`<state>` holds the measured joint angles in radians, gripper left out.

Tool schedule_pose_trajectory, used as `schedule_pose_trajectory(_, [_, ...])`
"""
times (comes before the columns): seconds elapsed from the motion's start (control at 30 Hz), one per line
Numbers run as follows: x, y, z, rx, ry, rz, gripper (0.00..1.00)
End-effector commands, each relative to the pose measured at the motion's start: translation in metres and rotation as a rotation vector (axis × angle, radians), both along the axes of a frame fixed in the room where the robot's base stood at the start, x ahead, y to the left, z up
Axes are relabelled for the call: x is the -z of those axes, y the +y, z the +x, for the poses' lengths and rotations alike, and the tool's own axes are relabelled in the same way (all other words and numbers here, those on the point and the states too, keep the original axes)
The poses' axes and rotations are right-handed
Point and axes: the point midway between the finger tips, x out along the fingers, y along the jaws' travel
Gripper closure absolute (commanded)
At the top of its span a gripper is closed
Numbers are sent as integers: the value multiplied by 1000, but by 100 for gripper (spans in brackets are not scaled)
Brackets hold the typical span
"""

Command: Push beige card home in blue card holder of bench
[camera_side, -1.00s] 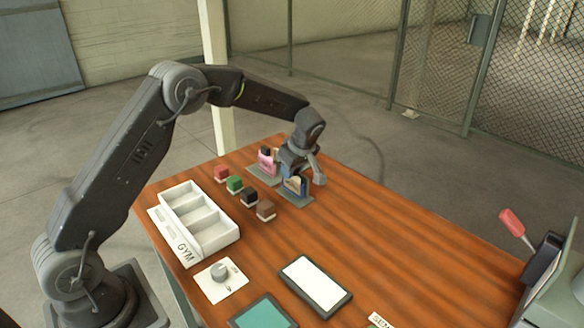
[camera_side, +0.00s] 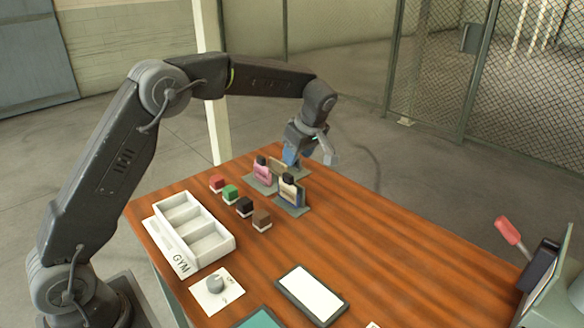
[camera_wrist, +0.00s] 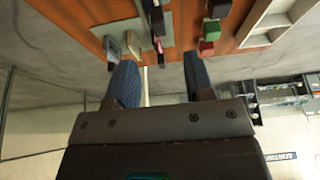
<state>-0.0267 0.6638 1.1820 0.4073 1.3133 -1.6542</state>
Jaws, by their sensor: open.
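In the side view, the blue card holder (camera_side: 299,197) stands on a small grey base near the table's far end. The beige card (camera_side: 288,188) stands upright in it, with a dark top showing. How deep the card sits is too small to tell. My gripper (camera_side: 309,157) is open and empty, above and behind the holder, apart from the card. In the wrist view, my gripper's two blue fingers (camera_wrist: 159,66) are spread with a gap between them. Small holders and cards show beyond them, but I cannot tell which is the blue one.
A pink holder (camera_side: 262,174) stands left of the blue one, with another partly hidden near my gripper. Red, green, black and brown blocks (camera_side: 261,219) sit in front. A white tray (camera_side: 210,249) is at left.

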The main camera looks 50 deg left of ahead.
Motion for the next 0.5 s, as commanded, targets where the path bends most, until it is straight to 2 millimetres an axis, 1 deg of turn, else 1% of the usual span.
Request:
schedule_pose_trajectory(0.03, [-8,-4,0,1,-1,0,52])
schedule_pose_trajectory(0.1, [-17,-7,0,-1,2,0,52])
schedule_pose_trajectory(0.2, [-26,-11,-1,-1,4,1,52])
schedule_pose_trajectory(0.33, [-31,-13,-1,0,6,1,52])
schedule_pose_trajectory(0.5, [-32,-13,-1,-1,8,1,52])
